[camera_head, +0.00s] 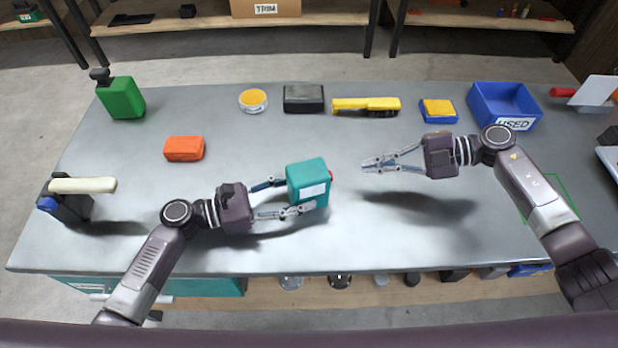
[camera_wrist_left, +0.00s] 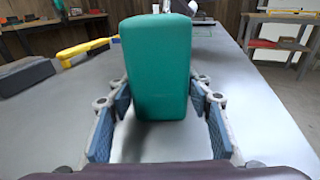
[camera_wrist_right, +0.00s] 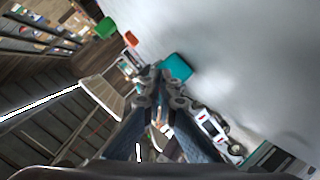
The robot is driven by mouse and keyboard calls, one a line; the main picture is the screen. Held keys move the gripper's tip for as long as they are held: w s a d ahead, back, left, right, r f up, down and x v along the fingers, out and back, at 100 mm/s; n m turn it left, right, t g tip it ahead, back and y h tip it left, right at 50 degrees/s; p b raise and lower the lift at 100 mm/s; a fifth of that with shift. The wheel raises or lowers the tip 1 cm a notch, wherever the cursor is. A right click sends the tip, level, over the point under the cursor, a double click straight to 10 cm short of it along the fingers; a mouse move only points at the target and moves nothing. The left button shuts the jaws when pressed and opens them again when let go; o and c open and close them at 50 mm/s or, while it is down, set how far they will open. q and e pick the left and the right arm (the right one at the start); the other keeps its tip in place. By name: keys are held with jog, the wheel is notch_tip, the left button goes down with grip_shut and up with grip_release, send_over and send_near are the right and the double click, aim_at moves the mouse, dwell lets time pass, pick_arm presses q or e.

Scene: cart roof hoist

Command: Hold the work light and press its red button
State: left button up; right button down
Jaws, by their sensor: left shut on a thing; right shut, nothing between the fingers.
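The work light (camera_head: 308,184) is a teal box with a pale label and a red button (camera_head: 331,176) on its right side. My left gripper (camera_head: 298,196) is shut around it and holds it over the table, with a shadow below. In the left wrist view the box (camera_wrist_left: 157,70) stands upright between the fingers (camera_wrist_left: 158,103). My right gripper (camera_head: 366,165) is shut and empty, a short gap to the right of the button, pointing toward it. In the right wrist view the teal box (camera_wrist_right: 177,68) is just past the fingertips (camera_wrist_right: 160,78); the button is hidden there.
The grey table (camera_head: 225,255) is clear around both grippers. An orange box (camera_head: 184,149) lies left.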

jog(key=shift+s+a, duration=0.25)
jog(key=shift+a, duration=0.65)
jog(key=shift+s+a, duration=0.3)
jog(key=shift+a, duration=0.6)
jog(key=shift+s+a, duration=0.25)
jog(key=shift+a, duration=0.65)
jog(key=shift+s+a, duration=0.2)
jog(key=shift+a, duration=0.3)
jog(key=shift+s+a, duration=0.15)
jog(key=shift+a, duration=0.35)
jog(key=shift+d, duration=0.15)
jog(key=shift+w+d, duration=0.35)
jog(key=shift+d, duration=0.75)
jog(key=shift+w+d, duration=0.35)
jog(key=shift+d, duration=0.7)
jog(key=shift+w+d, duration=0.35)
jog(key=shift+d, duration=0.75)
pick_arm(q)
jog(key=o, duration=1.4)
jog(key=shift+o, duration=0.2)
